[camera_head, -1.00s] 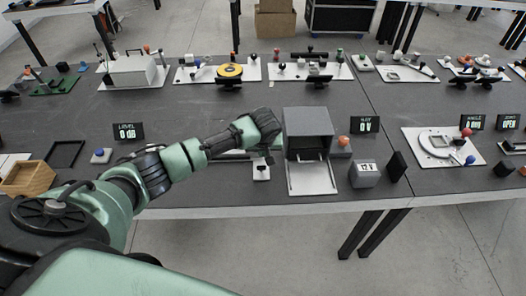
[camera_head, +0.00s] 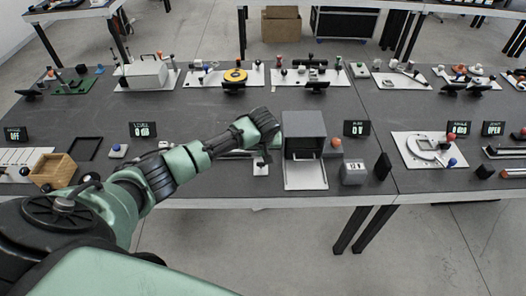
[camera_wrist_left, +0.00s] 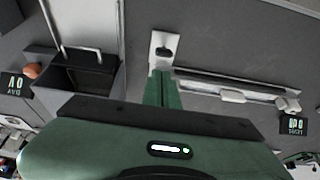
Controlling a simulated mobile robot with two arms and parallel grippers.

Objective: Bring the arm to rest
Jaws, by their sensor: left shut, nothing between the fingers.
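My left arm is green and black and reaches from the lower left of the head view over the grey table (camera_head: 230,185). My left gripper (camera_head: 267,158) is near the table's front edge, just left of the open grey box (camera_head: 304,130). In the left wrist view its green fingers (camera_wrist_left: 162,88) are together with nothing between them. Their tips show close to a small white plate with a dark knob (camera_wrist_left: 164,48); I cannot tell the height above it. My right gripper is not in view.
A wooden tray (camera_head: 53,170) is at the left. A long rail (camera_wrist_left: 225,88) lies beside the fingers. Several fixtures line the table's back.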

